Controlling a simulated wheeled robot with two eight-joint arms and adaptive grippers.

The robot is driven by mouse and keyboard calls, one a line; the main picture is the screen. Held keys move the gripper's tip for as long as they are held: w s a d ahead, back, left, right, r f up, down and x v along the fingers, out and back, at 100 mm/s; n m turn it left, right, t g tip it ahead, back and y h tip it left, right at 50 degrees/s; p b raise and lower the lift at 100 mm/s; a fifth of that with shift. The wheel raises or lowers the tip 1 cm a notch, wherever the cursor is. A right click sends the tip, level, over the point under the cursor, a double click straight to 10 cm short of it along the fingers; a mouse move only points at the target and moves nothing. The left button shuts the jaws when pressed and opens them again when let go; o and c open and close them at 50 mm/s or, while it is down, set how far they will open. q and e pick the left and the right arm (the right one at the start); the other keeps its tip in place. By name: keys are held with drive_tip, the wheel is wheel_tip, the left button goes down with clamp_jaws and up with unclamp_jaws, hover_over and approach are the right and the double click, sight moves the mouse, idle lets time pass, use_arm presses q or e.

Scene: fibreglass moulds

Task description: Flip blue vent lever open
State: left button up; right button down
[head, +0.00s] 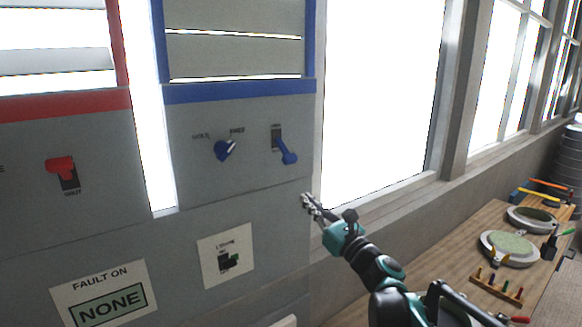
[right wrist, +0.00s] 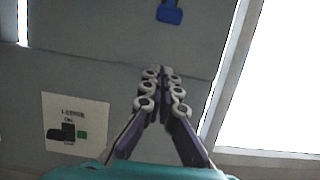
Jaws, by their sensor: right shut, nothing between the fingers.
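The blue vent lever (head: 287,154) sits on the grey panel below the blue-framed vent (head: 240,91), at the right of a blue knob (head: 224,150). Its handle hangs down and to the right from its dark slot. In the right wrist view the lever's blue end (right wrist: 169,13) shows at the top edge, beyond the fingertips. My right gripper (head: 307,200) is shut and empty, below and to the right of the lever, apart from it. Its fingers (right wrist: 161,74) are together in the wrist view. My left gripper is not in view.
A red lever (head: 62,172) is on the panel at left. A small white plate with a dark and green switch (head: 226,257) and a "FAULT ON NONE" sign (head: 105,298) are lower. A wooden bench (head: 455,262) with round moulds (head: 509,248) stands at right under bright windows.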

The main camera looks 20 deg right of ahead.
sight(284, 150)
drive_tip(key=w+a+r+p, duration=0.2)
drive_tip(key=w+r+p, duration=0.1)
drive_tip(key=w+r, duration=0.2)
drive_tip(key=shift+x, duration=1.15)
drive_tip(key=shift+s+r, duration=0.1)
drive_tip(key=shift+r, duration=0.1)
